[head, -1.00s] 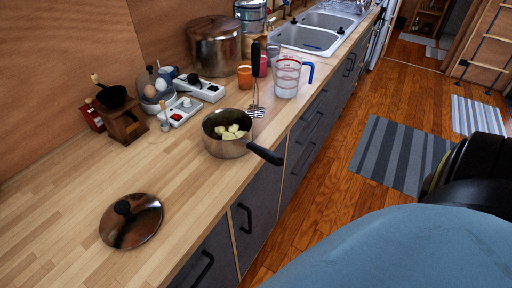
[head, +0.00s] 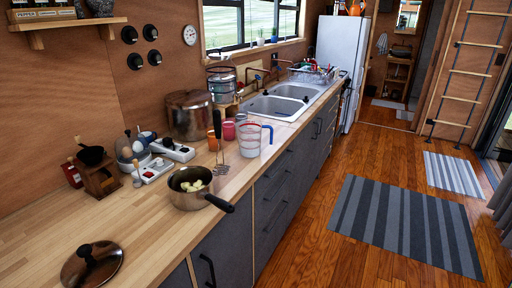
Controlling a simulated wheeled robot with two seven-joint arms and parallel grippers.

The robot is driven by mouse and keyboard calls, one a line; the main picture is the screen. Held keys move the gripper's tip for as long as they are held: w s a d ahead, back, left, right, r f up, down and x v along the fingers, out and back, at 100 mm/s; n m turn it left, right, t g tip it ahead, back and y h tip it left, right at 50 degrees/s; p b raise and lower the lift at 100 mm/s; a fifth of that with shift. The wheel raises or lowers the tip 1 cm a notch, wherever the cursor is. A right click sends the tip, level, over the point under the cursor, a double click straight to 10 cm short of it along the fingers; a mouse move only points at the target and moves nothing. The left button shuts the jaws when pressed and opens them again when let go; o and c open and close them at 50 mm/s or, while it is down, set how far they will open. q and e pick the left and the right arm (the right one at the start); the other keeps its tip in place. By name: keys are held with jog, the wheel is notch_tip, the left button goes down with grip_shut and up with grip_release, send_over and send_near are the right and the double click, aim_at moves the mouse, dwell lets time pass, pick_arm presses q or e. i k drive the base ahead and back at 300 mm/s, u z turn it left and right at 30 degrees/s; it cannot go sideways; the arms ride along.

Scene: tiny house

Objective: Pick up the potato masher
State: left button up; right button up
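The potato masher (head: 217,126) stands upright on the wooden counter, with its black handle up and its metal head at the counter top. It is just behind and to the right of a steel saucepan (head: 186,200) holding pale yellow chunks. The saucepan's black handle points right, toward the counter's front edge. A measuring cup (head: 249,141) with a blue handle stands to the right of the masher. Neither of my grippers is in view.
A pot lid (head: 91,264) lies at the near end of the counter (head: 140,225). A large pot (head: 190,115), an orange cup (head: 212,141) and a pink cup (head: 228,130) stand behind the masher. The floor (head: 315,220) beside the cabinets is open, with a striped rug (head: 405,222).

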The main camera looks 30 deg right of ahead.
aim_at(217, 116)
jog(key=z, duration=1.4)
jog(key=i, duration=1.4)
jog(key=u, duration=1.4)
